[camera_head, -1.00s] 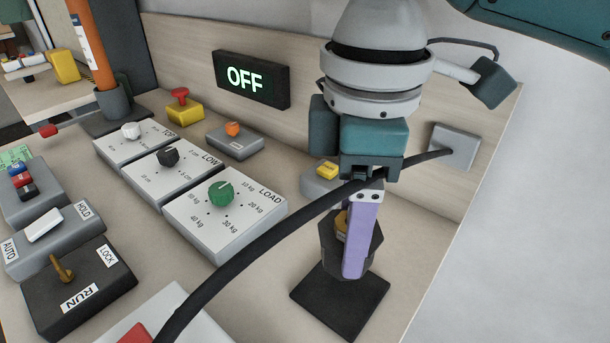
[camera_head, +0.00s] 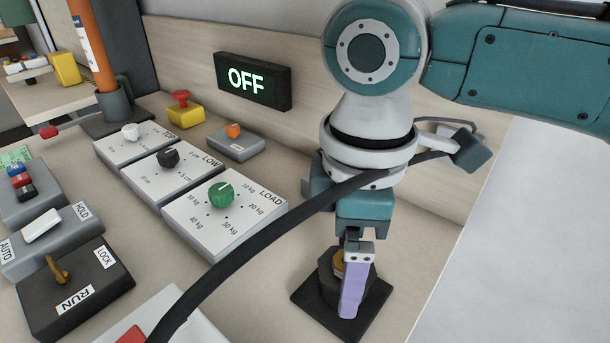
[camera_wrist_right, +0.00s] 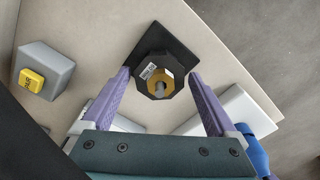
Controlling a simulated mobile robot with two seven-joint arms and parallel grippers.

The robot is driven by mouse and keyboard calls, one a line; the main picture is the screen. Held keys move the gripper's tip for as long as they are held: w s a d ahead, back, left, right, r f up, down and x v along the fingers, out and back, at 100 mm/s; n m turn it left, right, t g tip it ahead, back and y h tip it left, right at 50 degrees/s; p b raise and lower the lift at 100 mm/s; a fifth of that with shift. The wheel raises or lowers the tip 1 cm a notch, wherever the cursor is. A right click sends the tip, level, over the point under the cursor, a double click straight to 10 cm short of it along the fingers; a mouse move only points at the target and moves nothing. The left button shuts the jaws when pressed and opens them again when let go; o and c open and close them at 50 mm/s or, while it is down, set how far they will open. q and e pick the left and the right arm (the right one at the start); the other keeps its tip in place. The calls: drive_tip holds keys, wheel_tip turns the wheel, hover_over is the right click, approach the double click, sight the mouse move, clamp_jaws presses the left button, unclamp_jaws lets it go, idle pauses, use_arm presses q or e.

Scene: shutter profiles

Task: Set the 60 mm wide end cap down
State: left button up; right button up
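The end cap (camera_head: 330,282) is a dark octagonal piece with a brass-coloured centre and a small white label. It also shows in the right wrist view (camera_wrist_right: 150,87). It sits at or just above a flat black square plate (camera_head: 310,302); the head view does not show clearly whether they touch. My right gripper (camera_head: 352,300) points down with lavender fingers on either side of the cap. The near finger hides part of the cap in the head view. My left gripper is not in view.
Dial boxes, including the LOAD box (camera_head: 235,235), stand left of the plate. A grey box with a yellow button (camera_wrist_right: 32,80) is beside the plate. A dark cable (camera_head: 270,232) crosses in front. The back panel carries an OFF display (camera_head: 252,80).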

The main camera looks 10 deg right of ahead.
drive_tip(key=shift+o, duration=0.2)
wheel_tip(320, 180, up, 12)
drive_tip(key=p, duration=0.2)
drive_tip(key=s+a+f+m+t+y, duration=0.1)
drive_tip(key=s+a+f+m+y, duration=0.25)
drive_tip(key=s+a+f, duration=0.3)
drive_tip(key=s+d+f+m+t+h, duration=0.2)
drive_tip(key=s+d+m, duration=0.7)
drive_tip(key=d, duration=0.5)
drive_tip(key=shift+s+d+f+t+h, duration=0.3)
drive_tip(key=shift+s+f+h, duration=0.1)
drive_tip(key=shift+f+h, duration=0.35)
drive_tip(key=shift+f, duration=0.1)
wheel_tip(320, 180, up, 46)
drive_tip(key=p, duration=4.6)
